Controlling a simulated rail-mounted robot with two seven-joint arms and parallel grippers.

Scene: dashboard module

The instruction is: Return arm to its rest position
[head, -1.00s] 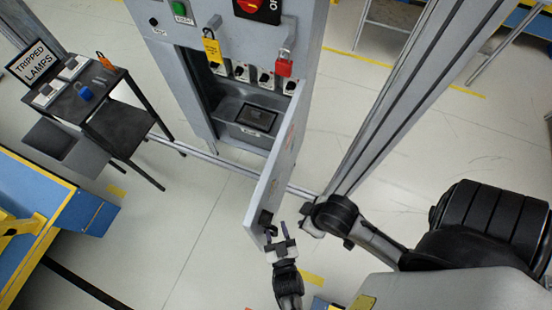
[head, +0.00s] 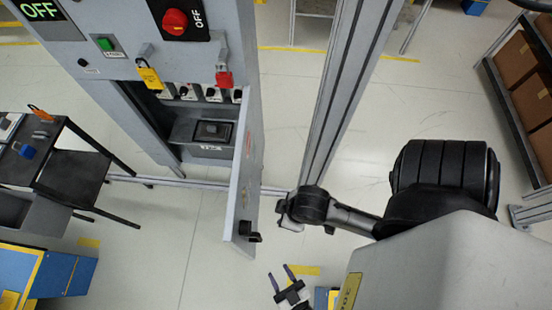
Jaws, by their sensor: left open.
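My left gripper (head: 281,275) is at the bottom edge of the head view, with its two dark fingers spread apart and nothing between them. Only its fingers and part of its body show; the rest is cut off by the frame. It is below and slightly right of the black handle (head: 249,236) on the open cabinet door (head: 246,165), clear of it. The grey cabinet (head: 115,60) stands open at lower front, with a black-framed device (head: 213,131) inside.
A red lock (head: 223,79), a yellow tag (head: 150,76) and a red knob (head: 174,20) are on the cabinet front. A black table (head: 75,172) stands at left, a blue bench (head: 68,275) at lower left. Shelved boxes (head: 522,70) are at right.

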